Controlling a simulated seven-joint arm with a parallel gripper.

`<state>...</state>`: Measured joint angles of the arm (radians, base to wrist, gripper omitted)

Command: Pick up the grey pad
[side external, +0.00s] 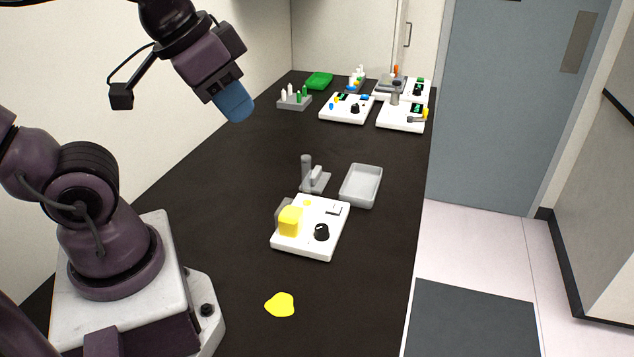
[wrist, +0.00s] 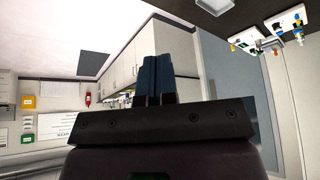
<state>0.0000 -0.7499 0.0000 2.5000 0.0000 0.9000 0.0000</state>
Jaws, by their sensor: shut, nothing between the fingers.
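I cannot tell for sure which thing is the grey pad. A grey flat piece (side external: 283,212) stands beside the yellow block (side external: 290,222) on the near white device (side external: 309,243) in the side external view. A small grey stand with an upright post (side external: 307,170) is just behind that device. My gripper (side external: 238,110), with blue fingers, is high above the dark bench, up and left of these things. The wrist view shows its fingers (wrist: 158,75) together, with nothing between them. The near device is not seen in the wrist view.
A grey-white tray (side external: 361,186) is right of the stand. A flat yellow shape (side external: 280,305) lies on the bench (side external: 230,205) in front. White devices (side external: 347,108), a tube rack (side external: 294,100) and a green tray (side external: 319,80) are at the back. The bench's middle is clear.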

